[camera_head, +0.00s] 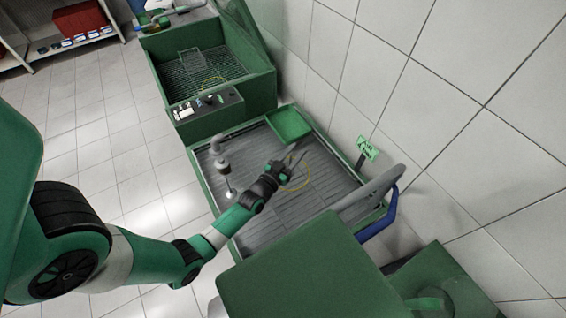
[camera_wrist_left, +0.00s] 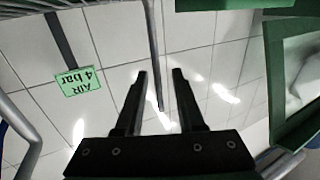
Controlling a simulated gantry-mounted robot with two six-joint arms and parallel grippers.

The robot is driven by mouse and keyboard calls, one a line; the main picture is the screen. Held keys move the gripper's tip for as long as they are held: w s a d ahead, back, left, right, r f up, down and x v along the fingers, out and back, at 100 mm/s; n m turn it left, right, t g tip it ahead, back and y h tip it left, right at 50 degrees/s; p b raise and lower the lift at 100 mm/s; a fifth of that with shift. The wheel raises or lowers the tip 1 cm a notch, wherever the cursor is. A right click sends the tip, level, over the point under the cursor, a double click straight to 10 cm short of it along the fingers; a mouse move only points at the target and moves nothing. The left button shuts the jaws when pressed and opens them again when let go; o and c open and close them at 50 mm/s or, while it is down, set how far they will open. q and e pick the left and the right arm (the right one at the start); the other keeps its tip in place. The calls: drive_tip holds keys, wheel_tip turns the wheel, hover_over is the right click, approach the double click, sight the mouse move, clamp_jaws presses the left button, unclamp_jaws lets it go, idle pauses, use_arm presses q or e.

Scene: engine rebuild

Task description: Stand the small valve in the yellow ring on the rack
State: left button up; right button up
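A yellow ring (camera_head: 309,176) lies on the grey ribbed rack surface (camera_head: 322,196) of the green-edged tray, partly hidden by my left gripper. My left gripper (camera_head: 297,162) is above this surface, reaching in from the left. In the left wrist view its two fingers (camera_wrist_left: 159,72) are apart. A thin grey rod (camera_wrist_left: 155,45) shows between them without visible contact; I cannot tell whether it is a valve stem. I cannot pick out the small valve for certain. My right gripper is not in view.
An upright fixture with a thin stem and white disc (camera_head: 231,194) stands left of my gripper. A green bin (camera_head: 289,124) sits at the tray's far corner. An air sign (camera_head: 366,148) is near the wall.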

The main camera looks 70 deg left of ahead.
use_arm(q)
drive_tip(key=p+v, duration=0.1)
drive_tip(key=v, duration=1.1)
drive_tip(key=shift+r+p, duration=0.15)
drive_tip(key=shift+p, duration=0.25)
drive_tip(key=shift+w, duration=0.1)
drive_tip(key=w+d+r+m+t+h, duration=0.1)
drive_tip(key=w+d+r+t+h, duration=0.1)
drive_tip(key=w+r, duration=0.6)
drive_tip(key=w+d+r+m+t+h, duration=0.1)
drive_tip(key=w+d+r+m+t, duration=0.2)
drive_tip(key=r, duration=1)
drive_tip(key=w+d+r+t+h, duration=0.2)
drive_tip(key=w+r, duration=0.5)
drive_tip(key=r, duration=0.3)
drive_tip(key=s+d+r+m+t+h, duration=0.1)
drive_tip(key=d+r, duration=0.4)
drive_tip(key=r, duration=0.5)
drive_tip(key=s+d+r+m+t+h, duration=0.1)
drive_tip(key=s+d+r, duration=0.4)
drive_tip(key=r, duration=0.5)
drive_tip(key=s+d+r+m+t+h, duration=0.1)
drive_tip(key=s+d+r+t+h, duration=0.2)
drive_tip(key=r, duration=0.8)
drive_tip(key=shift+s+d+m+h, duration=0.15)
drive_tip(key=shift+d+m+h, duration=0.15)
drive_tip(key=shift+d+h, duration=0.8)
